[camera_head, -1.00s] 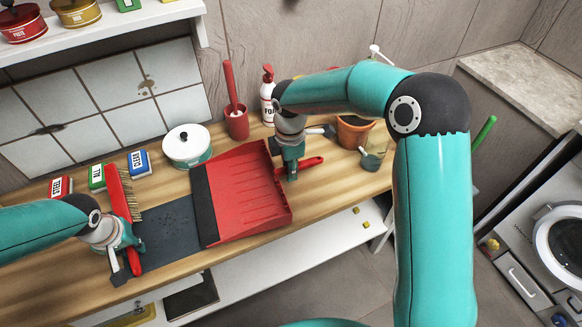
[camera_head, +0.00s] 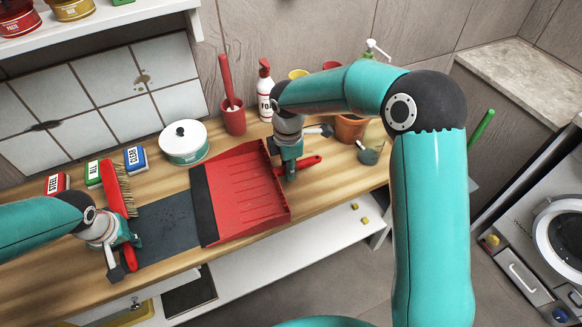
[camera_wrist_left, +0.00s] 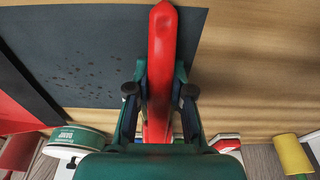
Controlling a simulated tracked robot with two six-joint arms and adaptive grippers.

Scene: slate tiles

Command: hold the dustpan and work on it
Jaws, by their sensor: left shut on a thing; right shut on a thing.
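The red dustpan (camera_head: 243,190) lies on the wooden counter with its dark lip (camera_head: 204,205) at the edge of a slate-grey mat (camera_head: 168,228). My right gripper (camera_head: 291,168) is shut on the dustpan's red handle (camera_head: 309,162). My left gripper (camera_head: 122,238) is shut on the red handle of a brush (camera_head: 115,185), whose tan bristles (camera_head: 128,196) face the mat. The brush handle (camera_wrist_left: 161,60) runs between the left fingers in the left wrist view. Small dark specks (camera_wrist_left: 85,78) lie on the mat there, left of the handle.
A white pot with a lid (camera_head: 184,146), labelled boxes (camera_head: 135,158), a red cup (camera_head: 233,118), a foam bottle (camera_head: 265,90) and a terracotta pot (camera_head: 350,128) stand along the back. The counter's front edge is close to the mat.

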